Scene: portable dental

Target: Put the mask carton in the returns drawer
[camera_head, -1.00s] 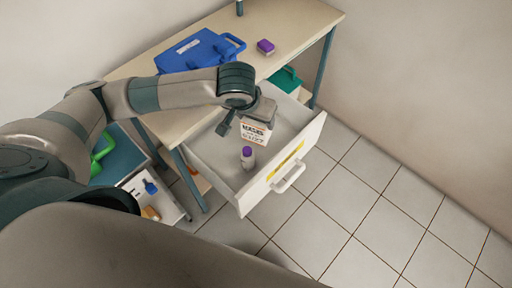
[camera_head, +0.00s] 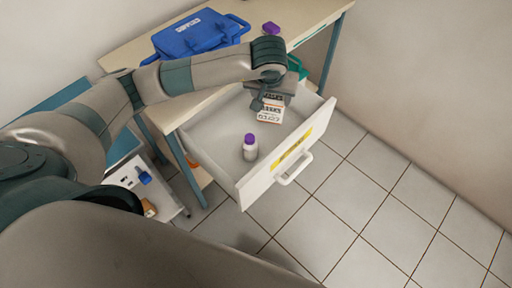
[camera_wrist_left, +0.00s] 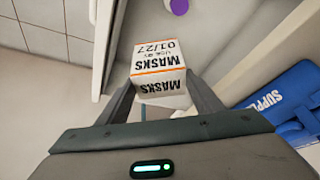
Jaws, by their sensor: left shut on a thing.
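The mask carton (camera_head: 271,110) is a small white box with an orange stripe and black lettering. It also shows in the left wrist view (camera_wrist_left: 158,66), where "MASKS" and "01/27" can be read. My left gripper (camera_head: 268,98) is shut on it, with one finger on each side. The open returns drawer (camera_head: 290,168) has a white front, a yellow label and a handle. The carton is over the far part of the drawer; I cannot tell whether it touches the drawer floor. My right gripper is not in view.
A white bottle with a purple cap (camera_head: 250,148) stands in the drawer. A blue case (camera_head: 197,34) and a purple item (camera_head: 271,29) are on the table (camera_head: 130,52). A cart (camera_head: 135,178) stands at left. Tiled floor is clear at right.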

